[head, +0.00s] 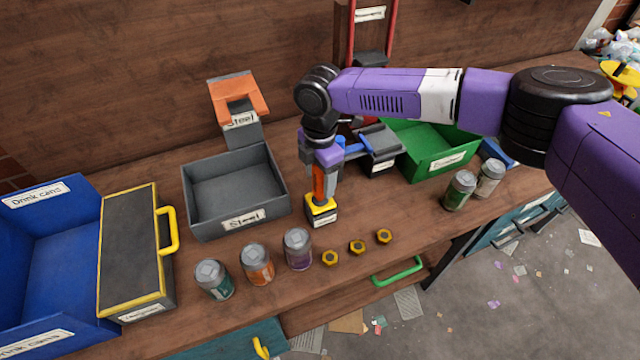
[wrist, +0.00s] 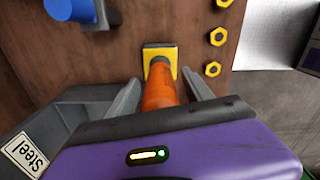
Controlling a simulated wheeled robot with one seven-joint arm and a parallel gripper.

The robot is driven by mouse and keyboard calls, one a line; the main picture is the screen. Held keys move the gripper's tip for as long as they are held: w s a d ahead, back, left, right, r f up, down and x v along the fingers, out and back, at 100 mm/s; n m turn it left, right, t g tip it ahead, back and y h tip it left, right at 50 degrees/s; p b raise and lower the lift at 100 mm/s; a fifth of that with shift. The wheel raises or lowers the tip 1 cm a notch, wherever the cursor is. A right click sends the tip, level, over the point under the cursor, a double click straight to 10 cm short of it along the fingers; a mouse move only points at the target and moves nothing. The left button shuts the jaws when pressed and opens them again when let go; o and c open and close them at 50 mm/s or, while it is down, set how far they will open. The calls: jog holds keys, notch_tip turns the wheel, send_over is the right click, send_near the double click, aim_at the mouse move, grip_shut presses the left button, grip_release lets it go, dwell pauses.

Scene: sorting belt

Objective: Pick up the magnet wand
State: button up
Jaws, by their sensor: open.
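The magnet wand (head: 320,208) stands upright on the bench right of the grey Steel bin, with an orange handle and a yellow and dark square foot. My gripper (head: 323,172) points down over it. In the wrist view, the wand's orange handle (wrist: 159,88) lies between the two grey fingers of my gripper (wrist: 163,92). The fingers are apart, with a gap visible on the handle's right side; contact on the left cannot be told. The handle's upper part is hidden by my gripper.
The grey Steel bin (head: 190,200) is close on the left. Several cans, including a purple one (head: 298,250), and yellow nuts (head: 357,247) stand in front. A green bin (head: 450,163) is behind right; a blue-handled object (head: 376,150) stands close behind.

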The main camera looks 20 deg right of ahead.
jog(key=shift+f, duration=0.55)
grip_shut()
jog(key=shift+r, duration=0.1)
